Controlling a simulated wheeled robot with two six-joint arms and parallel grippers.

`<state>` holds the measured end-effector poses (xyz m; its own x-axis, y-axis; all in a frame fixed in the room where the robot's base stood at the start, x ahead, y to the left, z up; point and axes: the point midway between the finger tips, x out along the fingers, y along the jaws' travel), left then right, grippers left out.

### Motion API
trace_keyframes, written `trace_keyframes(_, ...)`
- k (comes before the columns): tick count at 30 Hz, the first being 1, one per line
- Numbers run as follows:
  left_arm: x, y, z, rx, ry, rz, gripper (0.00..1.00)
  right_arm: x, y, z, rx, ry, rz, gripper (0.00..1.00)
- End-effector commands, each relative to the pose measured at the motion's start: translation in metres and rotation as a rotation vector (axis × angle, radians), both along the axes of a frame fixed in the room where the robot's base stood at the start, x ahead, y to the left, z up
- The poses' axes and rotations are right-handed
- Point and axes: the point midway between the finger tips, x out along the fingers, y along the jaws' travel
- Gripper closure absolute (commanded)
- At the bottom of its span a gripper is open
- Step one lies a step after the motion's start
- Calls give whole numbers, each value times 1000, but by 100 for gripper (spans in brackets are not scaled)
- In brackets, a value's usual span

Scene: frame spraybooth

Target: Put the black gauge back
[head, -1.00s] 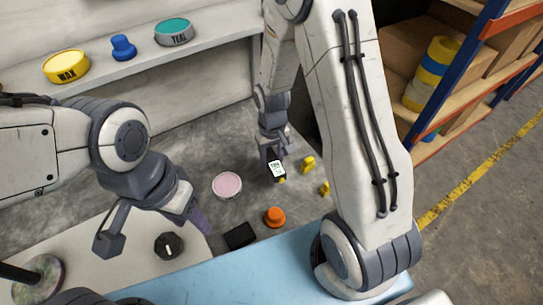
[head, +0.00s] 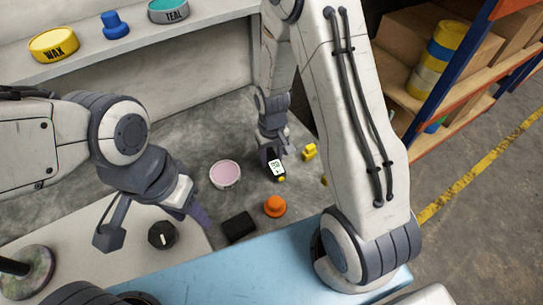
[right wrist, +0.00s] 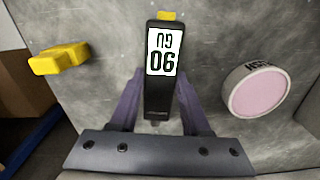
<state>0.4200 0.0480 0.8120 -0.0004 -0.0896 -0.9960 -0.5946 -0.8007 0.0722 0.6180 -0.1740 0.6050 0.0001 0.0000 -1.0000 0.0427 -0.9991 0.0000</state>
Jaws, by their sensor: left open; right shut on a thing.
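The black gauge (head: 277,168), with a white display and a yellow tip, is in my right gripper (head: 272,155). My left gripper (head: 155,226) is open and empty, above the pale board near a black knob (head: 162,235). A black block (head: 239,226) lies on the worktop, below and left of the gauge in the head view.
A pink-topped round tin (head: 225,175) stands left of the gauge, an orange knob (head: 274,206) below it. A yellow piece (head: 309,151) lies to its right. A shelf (head: 150,45) holds a yellow WAX tin (head: 54,45), a blue knob (head: 115,25) and a TEAL tin (head: 168,11).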

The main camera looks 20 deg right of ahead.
Motion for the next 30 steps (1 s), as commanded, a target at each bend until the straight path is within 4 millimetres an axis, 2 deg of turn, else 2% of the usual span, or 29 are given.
trace_keyframes(22,0,0,-8,0,0,0,50,0,0,-13,0,1,0,100)
trace_keyframes(23,0,0,-8,0,0,0,50,0,0,-13,0,1,0,49)
trace_keyframes(25,0,0,-7,0,0,0,50,0,0,-12,0,0,0,23)
trace_keyframes(26,0,0,-7,0,0,0,50,0,0,-12,0,0,0,18)
trace_keyframes(30,0,0,-7,0,0,0,50,0,0,-12,0,0,0,18)
